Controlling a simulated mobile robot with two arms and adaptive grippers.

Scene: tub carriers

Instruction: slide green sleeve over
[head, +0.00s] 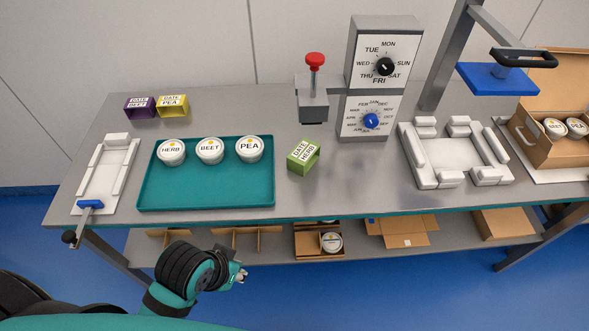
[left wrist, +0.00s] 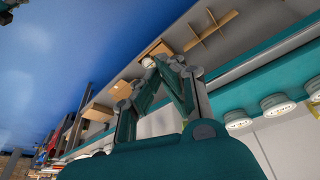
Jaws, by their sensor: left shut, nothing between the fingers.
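The green sleeve (head: 303,156), marked DATE HERB, lies on the table just right of the teal tray (head: 207,201). Three white tubs stand along the back of the tray: HERB (head: 171,152), BEET (head: 210,151) and PEA (head: 249,149). A purple sleeve (head: 140,106) and a yellow sleeve (head: 172,105) sit at the back left. My left gripper (head: 241,276) is in front of the table, below its top edge, apart from all tubs and sleeves. Its fingers (left wrist: 164,62) meet in the left wrist view with nothing between them. My right gripper is not in view.
A stamp press (head: 314,85) with a red knob and a dial box (head: 384,60) stand behind the green sleeve. White fixtures (head: 123,167) (head: 455,151) stand left and right. A carton (head: 550,130) with tubs is far right. Boxes and dividers fill the lower shelf (head: 280,256).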

